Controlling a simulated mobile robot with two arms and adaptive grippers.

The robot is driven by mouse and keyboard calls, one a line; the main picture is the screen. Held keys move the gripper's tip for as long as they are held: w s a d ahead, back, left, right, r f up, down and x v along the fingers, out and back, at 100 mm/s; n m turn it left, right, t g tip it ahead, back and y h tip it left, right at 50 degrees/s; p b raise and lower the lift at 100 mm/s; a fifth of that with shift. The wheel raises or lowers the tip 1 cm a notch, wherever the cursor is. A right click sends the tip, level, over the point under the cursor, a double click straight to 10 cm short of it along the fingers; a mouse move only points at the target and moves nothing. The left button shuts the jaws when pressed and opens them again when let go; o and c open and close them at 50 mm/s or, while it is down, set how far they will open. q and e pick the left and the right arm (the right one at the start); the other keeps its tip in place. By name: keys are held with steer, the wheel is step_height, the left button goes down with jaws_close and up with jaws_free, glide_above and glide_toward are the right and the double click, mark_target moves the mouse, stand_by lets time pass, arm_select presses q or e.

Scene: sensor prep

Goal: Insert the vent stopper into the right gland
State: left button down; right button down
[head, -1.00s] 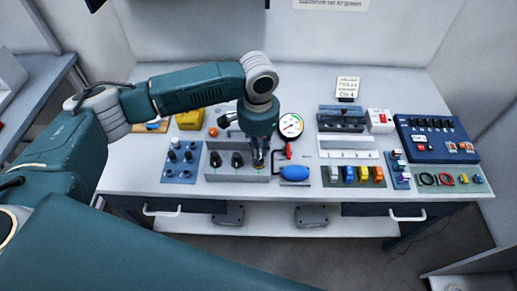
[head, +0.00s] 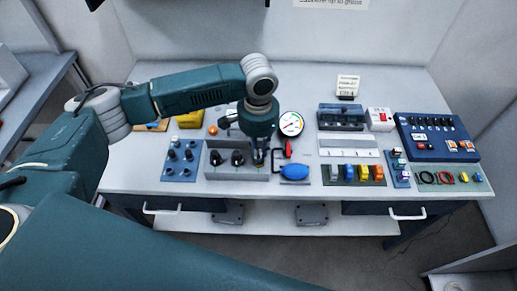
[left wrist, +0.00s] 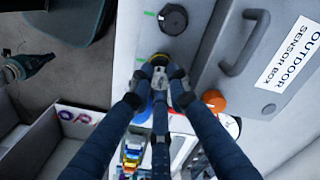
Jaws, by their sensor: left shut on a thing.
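The grey sensor box (head: 236,172) stands at the table's front, with two black fittings upright on its left and middle, one at the far left (head: 215,158) and one in the middle (head: 238,158). My left gripper (head: 259,163) points down over the box's right end, where the right gland is covered by the fingers. In the left wrist view the fingers (left wrist: 160,75) are closed together on a small part, taken as the vent stopper, mostly hidden between the tips. I cannot tell how deep it sits. A black fitting (left wrist: 172,18) shows beside them. My right gripper is not in view.
A blue bulb (head: 295,172) and a round gauge (head: 291,124) are close to the right of the gripper. A blue board with several knobs (head: 181,174) lies left of the box. Coloured blocks and a blue switch panel (head: 437,138) fill the right side.

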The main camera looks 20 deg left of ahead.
arm_select(q)
steer(key=shift+f, duration=0.5)
stand_by(0.3)
steer(key=c, duration=1.6)
jaws_free()
steer(key=shift+r, duration=0.15)
steer(key=shift+r+p, duration=3.45)
steer(key=shift+p, duration=0.95)
steer(key=shift+f, duration=0.1)
